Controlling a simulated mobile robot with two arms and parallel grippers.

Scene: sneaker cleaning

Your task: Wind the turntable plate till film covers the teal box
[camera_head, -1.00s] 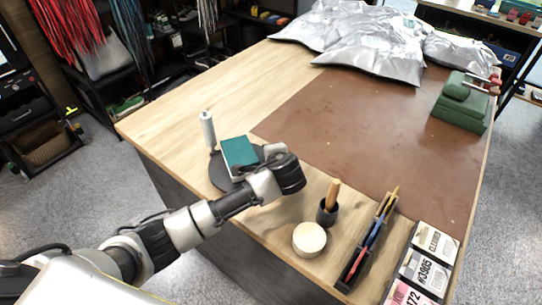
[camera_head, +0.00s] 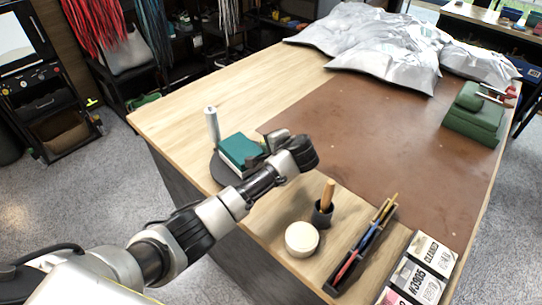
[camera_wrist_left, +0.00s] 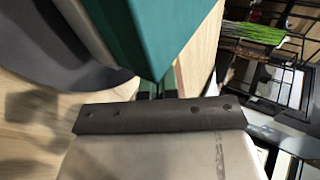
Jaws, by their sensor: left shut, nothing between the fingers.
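The teal box (camera_head: 240,150) sits on the dark round turntable plate (camera_head: 222,172) near the table's left edge; its top looks bare teal. A white upright film roll (camera_head: 211,124) stands just behind the plate. My left gripper (camera_head: 258,147) is at the box's right side, shut and empty. In the left wrist view, the teal box (camera_wrist_left: 150,30) fills the upper middle, the dark plate (camera_wrist_left: 50,50) lies at left, and the shut fingertips (camera_wrist_left: 157,88) are close to the box's corner. Contact cannot be told. My right gripper is not in view.
A round cream-coloured container (camera_head: 301,239), a dark cup with a wooden handle (camera_head: 323,211) and a tool tray (camera_head: 362,246) stand right of my arm. Silver bags (camera_head: 375,50) lie at the back. The brown mat (camera_head: 370,130) is mostly clear.

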